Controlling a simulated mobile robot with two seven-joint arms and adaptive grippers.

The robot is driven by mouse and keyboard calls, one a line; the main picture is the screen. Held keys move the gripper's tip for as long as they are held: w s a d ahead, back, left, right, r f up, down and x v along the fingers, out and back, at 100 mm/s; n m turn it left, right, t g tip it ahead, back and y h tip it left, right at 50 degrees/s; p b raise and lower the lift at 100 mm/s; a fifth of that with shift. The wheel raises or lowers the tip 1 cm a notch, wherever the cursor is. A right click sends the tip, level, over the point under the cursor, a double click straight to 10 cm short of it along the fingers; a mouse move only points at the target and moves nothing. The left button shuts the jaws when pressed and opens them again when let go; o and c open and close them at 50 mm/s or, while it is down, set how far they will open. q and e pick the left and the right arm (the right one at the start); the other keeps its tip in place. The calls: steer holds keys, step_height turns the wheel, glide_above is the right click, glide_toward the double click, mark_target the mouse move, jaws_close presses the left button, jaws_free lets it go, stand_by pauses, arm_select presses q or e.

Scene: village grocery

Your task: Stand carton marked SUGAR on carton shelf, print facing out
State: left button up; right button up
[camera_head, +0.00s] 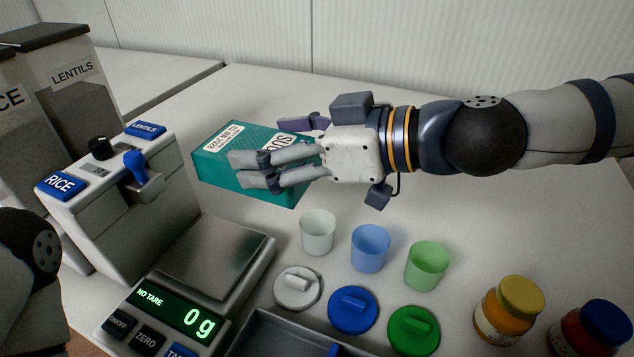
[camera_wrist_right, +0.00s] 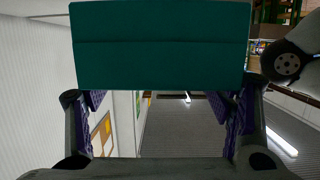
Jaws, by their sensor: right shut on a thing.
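A teal carton (camera_head: 224,175) is in my right gripper (camera_head: 280,152), over the counter beside the scale. Its printed face points mostly up toward the head camera. The gripper's fingers are closed across the carton. In the right wrist view, a plain teal side of the carton (camera_wrist_right: 160,45) fills the top, beyond the purple-padded fingers. I cannot tell whether the carton touches the counter. My left gripper is out of view; only part of that arm shows at the left edge. No carton shelf is recognisable.
A scale (camera_head: 215,260) reading 0 g and a dispenser (camera_head: 110,200) marked RICE and LENTILS stand left of the carton. Three cups (camera_head: 370,248), three lids (camera_head: 352,309) and two jars (camera_head: 508,310) stand in front. The counter behind the carton is clear.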

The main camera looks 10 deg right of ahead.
steer(key=w+d+f, duration=0.1)
steer(key=d+f, duration=0.2)
steer(key=d, duration=0.1)
steer(key=w+d+f, duration=0.2)
steer(key=d, duration=0.2)
steer(key=w+d+f, duration=0.1)
steer(key=d+f, duration=0.2)
steer(key=shift+w+d+f, duration=0.15)
steer(key=shift+d+f, duration=0.15)
steer(key=shift+d, duration=0.1)
steer(key=f, duration=0.2)
steer(key=d+f+b, duration=0.1)
steer(key=f, duration=0.1)
steer(key=shift+w+f, duration=0.1)
steer(key=shift+w, duration=0.1)
steer(key=shift+f, duration=0.2)
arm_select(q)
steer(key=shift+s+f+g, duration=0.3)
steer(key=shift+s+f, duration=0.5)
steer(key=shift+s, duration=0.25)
arm_select(e)
steer(key=o, duration=1.3)
steer(key=shift+r, duration=0.1)
steer(key=shift+c, duration=0.2)
